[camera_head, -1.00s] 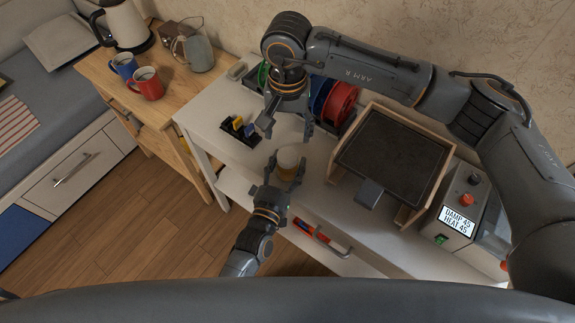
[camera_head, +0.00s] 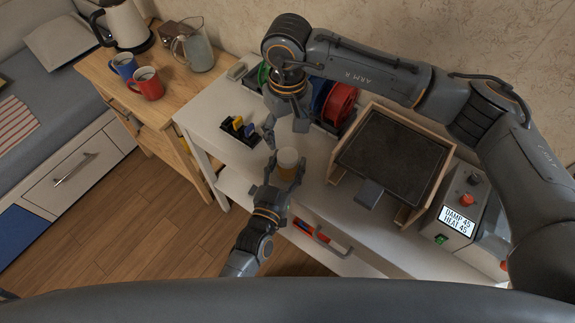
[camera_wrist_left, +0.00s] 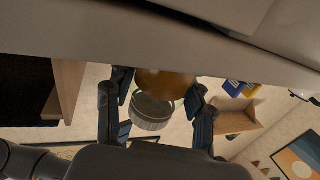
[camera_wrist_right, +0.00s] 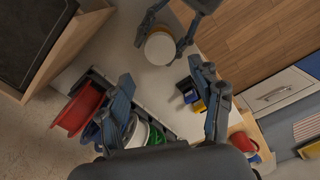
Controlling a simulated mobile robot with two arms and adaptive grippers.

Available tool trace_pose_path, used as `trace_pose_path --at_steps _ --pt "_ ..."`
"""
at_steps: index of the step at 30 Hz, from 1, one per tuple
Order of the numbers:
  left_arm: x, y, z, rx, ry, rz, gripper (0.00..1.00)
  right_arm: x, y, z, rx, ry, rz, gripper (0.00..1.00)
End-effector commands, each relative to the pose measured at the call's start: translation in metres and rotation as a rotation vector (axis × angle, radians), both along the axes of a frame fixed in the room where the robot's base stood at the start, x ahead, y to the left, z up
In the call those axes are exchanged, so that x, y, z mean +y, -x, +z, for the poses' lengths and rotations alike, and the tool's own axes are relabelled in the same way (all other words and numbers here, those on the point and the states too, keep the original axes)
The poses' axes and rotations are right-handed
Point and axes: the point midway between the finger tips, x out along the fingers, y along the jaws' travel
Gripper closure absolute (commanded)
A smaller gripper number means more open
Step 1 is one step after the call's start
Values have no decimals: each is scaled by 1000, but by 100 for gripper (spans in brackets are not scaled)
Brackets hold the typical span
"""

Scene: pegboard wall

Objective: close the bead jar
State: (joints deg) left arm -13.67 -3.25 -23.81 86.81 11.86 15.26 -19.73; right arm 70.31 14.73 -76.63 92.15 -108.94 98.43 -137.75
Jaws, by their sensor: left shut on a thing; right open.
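The bead jar (camera_head: 288,160) has an amber body and a pale, whitish top. My left gripper (camera_head: 287,172) is shut on its sides and holds it at the front edge of the white table. In the left wrist view the amber body (camera_wrist_left: 166,85) shows between the fingers, with a pale ribbed lid (camera_wrist_left: 151,112) at its top end. I cannot tell whether the lid is fully seated. My right gripper (camera_head: 286,132) is open and empty, above and behind the jar. The right wrist view shows the jar's round pale top (camera_wrist_right: 160,47) beyond the open fingers.
A rack of coloured spools (camera_head: 340,103) stands behind the jar. A black holder with yellow and blue pieces (camera_head: 240,131) is to the left. A wood-framed dark tray (camera_head: 395,155) and a control box (camera_head: 458,212) are to the right. Mugs (camera_head: 148,83) stand on the wooden cabinet.

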Motion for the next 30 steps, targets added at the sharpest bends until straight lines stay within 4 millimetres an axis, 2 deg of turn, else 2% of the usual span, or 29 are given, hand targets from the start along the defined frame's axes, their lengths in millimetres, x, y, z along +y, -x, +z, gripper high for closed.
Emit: trace_pose_path --at_steps 9,15,27,28,30 --pt "0 0 0 1 0 0 100 0 1 -47 4 1 -2 35" --pt "0 0 0 1 0 0 100 0 1 -70 3 1 -1 35" --pt "0 0 0 1 0 0 100 0 0 -77 0 0 0 35" --pt "0 0 0 1 0 0 100 0 0 -77 0 0 0 39" --pt "0 0 0 1 0 0 100 0 0 -76 0 0 0 53"
